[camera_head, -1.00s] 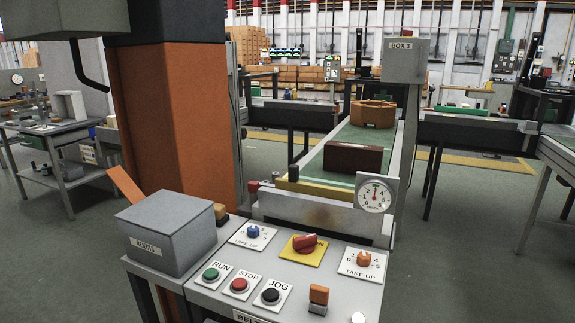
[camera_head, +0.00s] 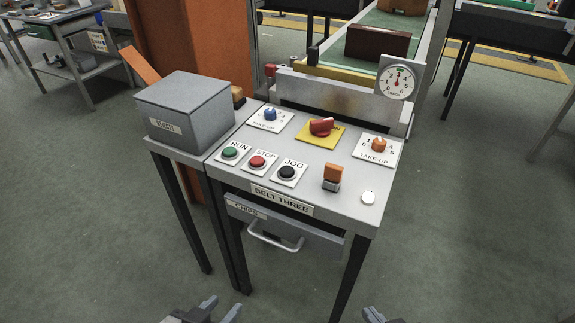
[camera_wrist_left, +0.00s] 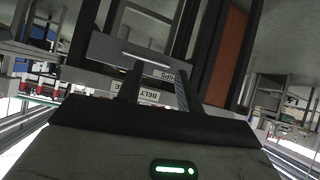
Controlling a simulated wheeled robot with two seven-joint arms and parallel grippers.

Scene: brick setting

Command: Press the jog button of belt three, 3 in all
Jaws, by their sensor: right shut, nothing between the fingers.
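The black JOG button (camera_head: 287,172) sits on a white plate on the console top (camera_head: 225,187), right of the red STOP button (camera_head: 257,162) and green RUN button (camera_head: 230,152). The BELT THREE label (camera_head: 281,200) is on the console's front edge; a label reading BELT shows upside down in the left wrist view (camera_wrist_left: 135,92). My left gripper (camera_head: 221,307) is at the bottom of the head view, below and in front of the console, its fingers apart and empty. My right gripper (camera_head: 373,315) barely shows at the bottom edge, shut and empty. Neither touches the console.
A red knob (camera_head: 321,127) on yellow, blue (camera_head: 270,114) and orange (camera_head: 379,144) take-up knobs, and an orange-topped block (camera_head: 333,175) share the console. A drawer handle (camera_head: 275,242) juts out in front. A grey box (camera_head: 183,105) stands left; a dial gauge (camera_head: 397,82) stands behind.

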